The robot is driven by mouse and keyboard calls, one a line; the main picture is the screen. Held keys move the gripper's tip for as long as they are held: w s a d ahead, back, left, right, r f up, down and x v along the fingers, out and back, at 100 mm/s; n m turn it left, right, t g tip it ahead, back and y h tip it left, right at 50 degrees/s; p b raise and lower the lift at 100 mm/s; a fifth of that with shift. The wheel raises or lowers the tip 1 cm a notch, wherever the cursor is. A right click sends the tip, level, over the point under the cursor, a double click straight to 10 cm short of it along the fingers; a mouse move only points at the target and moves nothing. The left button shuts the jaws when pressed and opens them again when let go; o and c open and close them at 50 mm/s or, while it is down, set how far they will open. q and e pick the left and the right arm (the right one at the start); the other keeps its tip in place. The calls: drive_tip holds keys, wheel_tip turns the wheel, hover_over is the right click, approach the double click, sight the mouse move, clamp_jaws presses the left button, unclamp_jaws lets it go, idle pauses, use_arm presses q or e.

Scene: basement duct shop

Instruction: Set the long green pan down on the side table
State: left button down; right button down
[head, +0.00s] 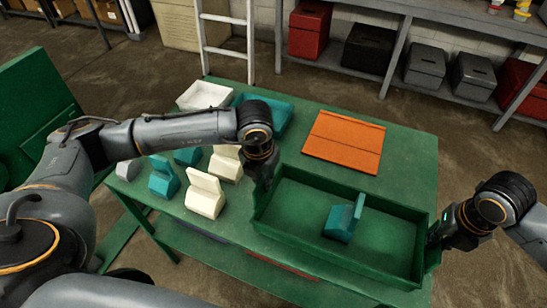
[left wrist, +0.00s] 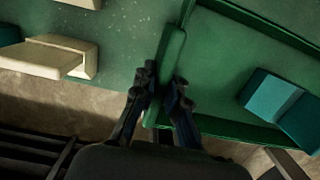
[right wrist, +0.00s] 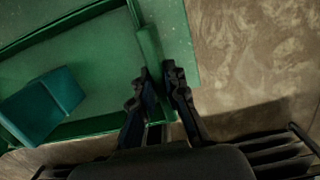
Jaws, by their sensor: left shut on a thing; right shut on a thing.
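The long green pan (head: 335,251) is an open tray at the front right of the green table (head: 412,160), with a teal angled block (head: 343,220) inside it. My left gripper (head: 264,186) is shut on the pan's left end wall; the left wrist view shows that wall (left wrist: 172,65) between the fingers. My right gripper (head: 436,238) is shut on the right end wall, which also shows between the fingers in the right wrist view (right wrist: 150,50). The pan looks about level. I cannot tell whether its underside touches the tabletop. Which surface is the side table is unclear.
An orange panel (head: 344,141) lies behind the pan. Several cream and teal blocks (head: 205,193), a white tray (head: 205,95) and a teal tray (head: 277,117) occupy the table's left part. A ladder (head: 203,50) and shelving stand behind. A green structure (head: 38,110) is at far left.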

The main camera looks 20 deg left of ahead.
sight(425, 248)
use_arm(q)
drive_tip(key=shift+s+a+f, duration=0.1)
drive_tip(key=shift+a+f, duration=0.15)
drive_tip(key=shift+f, duration=0.15)
use_arm(e)
drive_tip(key=shift+w+a+f, duration=0.25)
drive_tip(key=shift+f, duration=0.15)
use_arm(q)
drive_tip(key=shift+s+a, duration=0.1)
use_arm(e)
drive_tip(key=shift+a, duration=0.1)
use_arm(q)
drive_tip(key=shift+f+b, duration=0.2)
drive_tip(key=shift+b, duration=0.2)
use_arm(e)
drive_tip(key=shift+f, duration=0.2)
